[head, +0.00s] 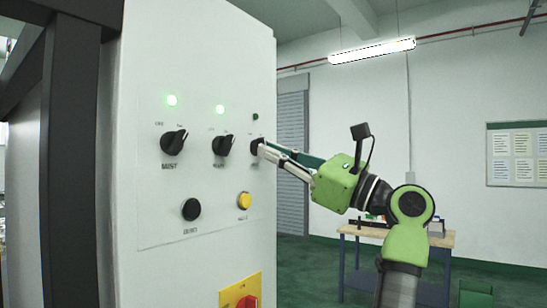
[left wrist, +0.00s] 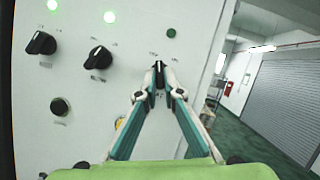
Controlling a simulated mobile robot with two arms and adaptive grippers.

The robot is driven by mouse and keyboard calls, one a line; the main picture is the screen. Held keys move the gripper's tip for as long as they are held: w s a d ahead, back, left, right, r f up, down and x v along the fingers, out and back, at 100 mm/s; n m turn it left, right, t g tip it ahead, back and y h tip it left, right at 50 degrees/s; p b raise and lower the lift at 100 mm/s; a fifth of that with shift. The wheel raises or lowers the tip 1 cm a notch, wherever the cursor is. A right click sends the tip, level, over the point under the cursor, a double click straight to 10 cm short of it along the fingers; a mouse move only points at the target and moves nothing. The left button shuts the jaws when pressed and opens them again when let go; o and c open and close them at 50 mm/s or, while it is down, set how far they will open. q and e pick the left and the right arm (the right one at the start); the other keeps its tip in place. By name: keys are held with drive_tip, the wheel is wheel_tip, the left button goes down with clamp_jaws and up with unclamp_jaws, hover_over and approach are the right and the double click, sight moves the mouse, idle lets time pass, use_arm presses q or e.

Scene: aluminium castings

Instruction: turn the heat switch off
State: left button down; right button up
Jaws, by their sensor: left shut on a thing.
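A pale control panel (head: 140,215) carries three black rotary switches in a row. The left switch (head: 174,142) and middle switch (head: 222,145) both point up to the right, each under a lit green lamp. The right switch (head: 256,146) is under a dark green lamp (head: 255,116). My left gripper (head: 262,150) is shut on this right switch, partly hiding it. In the left wrist view the fingertips (left wrist: 159,86) straddle the switch (left wrist: 159,68), which stands nearly upright there. The labels are too small to read surely, so I cannot tell which is heat. My right gripper is not in view.
Below the switches are a black button (head: 191,209) and a yellow button (head: 244,200). A red rotary switch on a yellow plate (head: 240,292) is lower down. A workbench (head: 440,239) stands behind my arm. Open green floor lies right of the cabinet.

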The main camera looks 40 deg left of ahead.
use_arm(q)
drive_tip(key=shift+w+n+g+h, duration=0.1)
drive_tip(key=shift+n+g+h, duration=0.45)
drive_tip(key=shift+n, duration=0.95)
drive_tip(key=c, duration=2.2)
unclamp_jaws()
drive_tip(key=shift+a, duration=0.1)
drive_tip(key=v, duration=1.2)
drive_tip(key=shift+f, duration=0.15)
drive_tip(key=shift+w, duration=0.1)
